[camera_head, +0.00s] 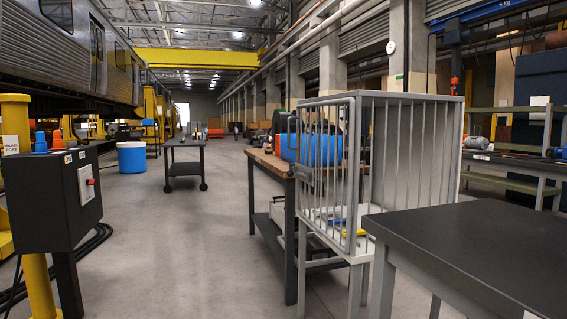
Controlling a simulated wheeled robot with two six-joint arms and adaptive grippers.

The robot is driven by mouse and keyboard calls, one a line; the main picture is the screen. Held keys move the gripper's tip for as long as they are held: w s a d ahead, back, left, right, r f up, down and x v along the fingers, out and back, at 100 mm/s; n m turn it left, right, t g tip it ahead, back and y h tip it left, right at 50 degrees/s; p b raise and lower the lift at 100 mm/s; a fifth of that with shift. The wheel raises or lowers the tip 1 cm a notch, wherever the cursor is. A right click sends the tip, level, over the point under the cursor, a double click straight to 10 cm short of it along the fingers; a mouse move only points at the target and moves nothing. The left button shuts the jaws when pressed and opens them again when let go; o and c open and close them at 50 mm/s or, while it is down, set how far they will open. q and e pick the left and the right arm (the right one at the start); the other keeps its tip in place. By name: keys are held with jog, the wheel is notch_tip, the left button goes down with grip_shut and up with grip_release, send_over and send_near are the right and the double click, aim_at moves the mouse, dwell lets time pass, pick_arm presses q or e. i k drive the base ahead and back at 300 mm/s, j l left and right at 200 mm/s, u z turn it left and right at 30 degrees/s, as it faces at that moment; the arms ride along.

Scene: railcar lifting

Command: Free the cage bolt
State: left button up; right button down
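A light grey barred cage (458,104) stands on legs right of the middle. Its left side has a barred, door-like frame. Neither of my grippers is in view.
A dark table (470,245) fills the lower right, close to the cage. A workbench (262,160) with a blue drum (312,149) stands behind the cage. Open floor (180,260) lies between.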

aim_at(289, 172)
jog(key=i+u, duration=0.15)
jog(key=i, duration=0.4)
jog(key=i+l+u, duration=0.15)
jog(key=i, duration=0.4)
jog(key=i+l+u, duration=0.15)
jog(key=i, duration=0.4)
jog(key=l, duration=0.1)
